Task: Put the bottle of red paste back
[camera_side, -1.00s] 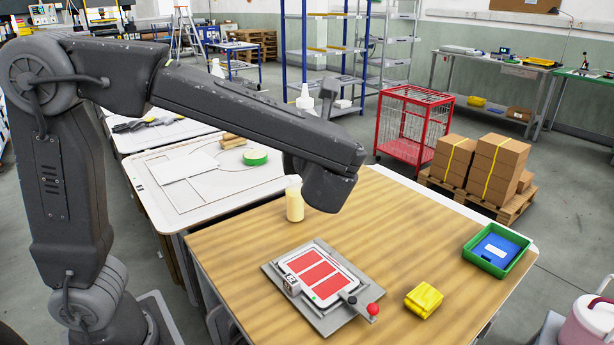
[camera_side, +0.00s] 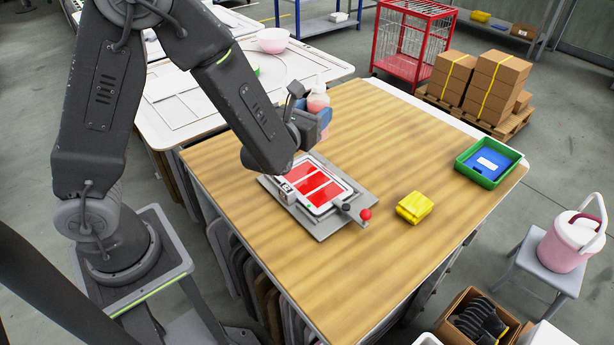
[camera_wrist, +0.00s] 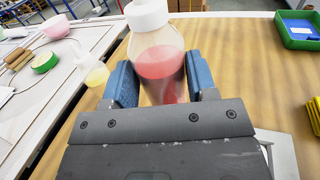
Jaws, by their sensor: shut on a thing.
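The bottle of red paste (camera_wrist: 160,62) is clear with a white cap and stands between the two blue fingers of my gripper (camera_wrist: 160,78) in the wrist view. My gripper is shut on it. In the side view the upper part of this bottle (camera_side: 318,98) shows just past my gripper (camera_side: 321,120), roughly upright over the far left part of the wooden table. My gripper hides its base, so I cannot tell whether it touches the table. A second bottle with pale yellow paste (camera_wrist: 97,76) stands to the left in the wrist view.
A plate with red panels (camera_side: 318,190) and a red-knobbed lever lies near my arm. A yellow cloth (camera_side: 414,208) and a green tray (camera_side: 463,168) holding a blue item are to the right. A pink bowl (camera_side: 272,40) sits on the white table behind. The front wood is clear.

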